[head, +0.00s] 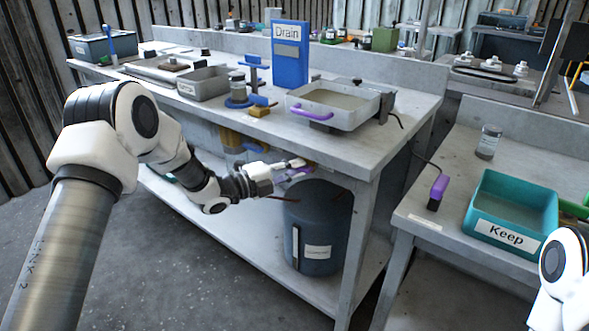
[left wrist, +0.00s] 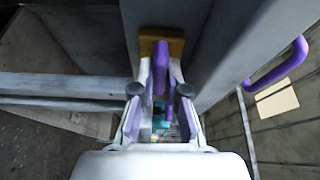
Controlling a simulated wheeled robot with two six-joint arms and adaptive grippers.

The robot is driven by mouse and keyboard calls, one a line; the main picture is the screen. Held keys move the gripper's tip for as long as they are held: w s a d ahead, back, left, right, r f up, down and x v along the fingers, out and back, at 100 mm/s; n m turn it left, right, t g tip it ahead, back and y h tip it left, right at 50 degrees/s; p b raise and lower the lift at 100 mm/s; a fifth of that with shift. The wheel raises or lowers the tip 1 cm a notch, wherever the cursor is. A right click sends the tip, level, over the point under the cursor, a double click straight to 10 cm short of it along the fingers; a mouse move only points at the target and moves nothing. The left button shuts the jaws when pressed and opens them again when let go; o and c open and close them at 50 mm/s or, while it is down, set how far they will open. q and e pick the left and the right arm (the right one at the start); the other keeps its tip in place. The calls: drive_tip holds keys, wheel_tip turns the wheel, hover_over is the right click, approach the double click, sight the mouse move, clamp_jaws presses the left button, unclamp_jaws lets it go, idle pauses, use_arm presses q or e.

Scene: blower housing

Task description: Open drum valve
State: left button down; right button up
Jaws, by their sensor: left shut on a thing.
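My left gripper (head: 298,168) reaches under the edge of the grey workbench, just above the dark blue drum (head: 318,235) on the lower shelf. In the left wrist view my left gripper (left wrist: 160,85) is shut on a purple valve handle (left wrist: 160,65), which lies between its two fingers. A brass-yellow block (left wrist: 160,38) shows just beyond the handle. The drum's top is partly hidden by the gripper and the bench. My right gripper is not in view; only a white part of my right arm shows at the lower right of the head view.
The workbench (head: 345,158) overhangs the drum, and its front leg (head: 358,250) stands close on the right. On top are a tray with a purple handle (head: 311,113) and a blue Drain box (head: 290,60). A teal Keep bin (head: 512,212) stands on the right bench.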

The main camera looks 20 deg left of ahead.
use_arm(q)
drive_tip(key=shift+f, duration=0.1)
drive_tip(key=shift+d+f+n+t+y+b, duration=0.1)
drive_tip(key=shift+n+t+y+b, duration=0.75)
drive_tip(key=shift+n, duration=2.3)
drive_tip(key=shift+d+r+n+t+y+b, duration=0.25)
drive_tip(key=shift+n+t, duration=1.15)
drive_tip(key=shift+n, duration=1.8)
drive_tip(key=shift+a+f+n+t+y+b, duration=0.25)
drive_tip(key=shift+n+t+b, duration=0.65)
drive_tip(key=shift+n, duration=2.25)
drive_tip(key=shift+d+n+t+p, duration=0.1)
drive_tip(key=shift+n+t+p, duration=0.15)
drive_tip(key=shift+n+p, duration=0.05)
drive_tip(key=c, duration=1.2)
unclamp_jaws()
